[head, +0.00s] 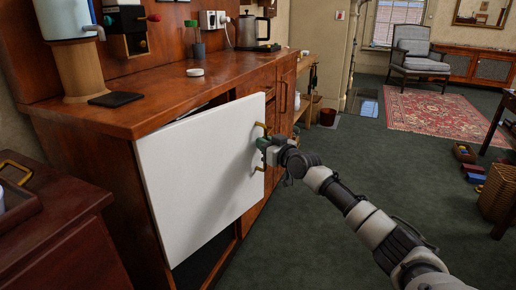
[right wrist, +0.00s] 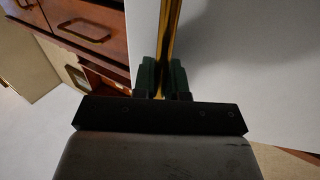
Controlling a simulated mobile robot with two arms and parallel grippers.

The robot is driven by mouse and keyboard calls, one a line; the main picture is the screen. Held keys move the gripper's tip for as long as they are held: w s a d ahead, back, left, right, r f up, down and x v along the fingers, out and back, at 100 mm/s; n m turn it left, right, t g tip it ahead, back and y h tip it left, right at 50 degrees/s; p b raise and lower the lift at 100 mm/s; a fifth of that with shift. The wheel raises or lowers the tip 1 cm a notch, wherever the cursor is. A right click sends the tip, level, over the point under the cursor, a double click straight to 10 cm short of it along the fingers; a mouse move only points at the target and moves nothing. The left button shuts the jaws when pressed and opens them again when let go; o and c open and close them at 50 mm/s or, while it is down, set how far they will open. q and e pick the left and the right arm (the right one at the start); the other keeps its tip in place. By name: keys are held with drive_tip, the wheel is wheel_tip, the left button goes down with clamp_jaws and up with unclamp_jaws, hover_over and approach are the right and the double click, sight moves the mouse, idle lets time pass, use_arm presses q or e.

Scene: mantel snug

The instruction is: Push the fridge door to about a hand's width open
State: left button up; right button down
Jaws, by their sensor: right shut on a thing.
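The white fridge door (head: 200,165) stands swung out from the wooden counter unit in the head view, with a dark gap showing below and behind it. Its brass handle (head: 260,127) is upright near the door's right edge. My right gripper (head: 264,145) is at that handle. In the right wrist view the fingers (right wrist: 163,80) are closed on either side of the brass bar (right wrist: 170,35), with the white door panel (right wrist: 240,70) close behind. The fridge's inside is mostly hidden by the door. My left gripper is not in view.
The wooden counter (head: 170,95) above holds a kettle (head: 252,32), a white dispenser (head: 68,18) and a black mat (head: 115,99). A dark red cabinet (head: 55,235) stands close at the left.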

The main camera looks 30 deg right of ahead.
drive_tip(key=shift+w+a+f, duration=0.15)
drive_tip(key=shift+w+a, duration=0.05)
drive_tip(key=shift+w, duration=0.1)
drive_tip(key=c, duration=1.2)
unclamp_jaws()
